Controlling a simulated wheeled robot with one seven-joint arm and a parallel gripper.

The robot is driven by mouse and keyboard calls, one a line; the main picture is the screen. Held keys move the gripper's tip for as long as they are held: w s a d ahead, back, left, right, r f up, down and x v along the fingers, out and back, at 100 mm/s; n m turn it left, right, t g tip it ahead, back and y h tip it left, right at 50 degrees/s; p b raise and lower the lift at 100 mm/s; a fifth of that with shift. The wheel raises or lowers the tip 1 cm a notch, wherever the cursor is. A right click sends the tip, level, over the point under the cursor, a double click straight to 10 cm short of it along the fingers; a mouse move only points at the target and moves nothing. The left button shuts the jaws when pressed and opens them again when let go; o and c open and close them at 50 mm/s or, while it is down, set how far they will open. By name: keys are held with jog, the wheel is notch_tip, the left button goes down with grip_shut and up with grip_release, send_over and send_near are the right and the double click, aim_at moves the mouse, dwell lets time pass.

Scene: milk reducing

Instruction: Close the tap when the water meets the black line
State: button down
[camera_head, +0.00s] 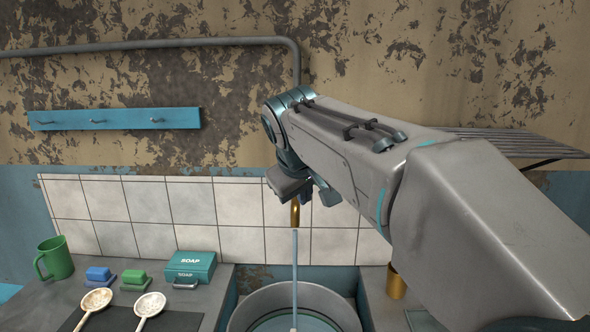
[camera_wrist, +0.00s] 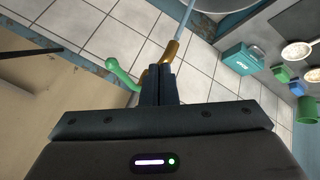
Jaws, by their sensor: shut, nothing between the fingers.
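The brass tap (camera_head: 295,212) hangs in front of the tiled wall, partly hidden by my arm. A stream of water (camera_head: 295,265) falls from it into a large round metal pot (camera_head: 240,318). Water (camera_head: 285,324) shows inside the pot; I cannot make out a black line. In the wrist view, the tap (camera_wrist: 172,52) has a green handle (camera_wrist: 122,74) to the left of my gripper (camera_wrist: 159,70). My gripper is shut and empty, with its fingertips close to the tap and handle; I cannot tell whether they touch.
On the left counter are a green mug (camera_head: 58,260), blue (camera_head: 98,274) and green (camera_head: 134,277) brushes or sponges, a teal soap box (camera_head: 192,267) and two spoons (camera_head: 150,304). A brass cup (camera_head: 396,283) stands right of the pot. A metal rack (camera_head: 515,143) juts from the wall.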

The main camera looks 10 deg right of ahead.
notch_tip(320, 180, up, 4)
jog(key=w, duration=0.2)
jog(key=w+d+f+p, duration=0.1)
jog(key=w+d+f, duration=0.3)
jog(key=w+f, duration=0.2)
jog(key=shift+w+d+f+t+p, duration=0.15)
jog(key=shift+w+f+t+p, duration=0.25)
jog(key=shift+w, duration=0.75)
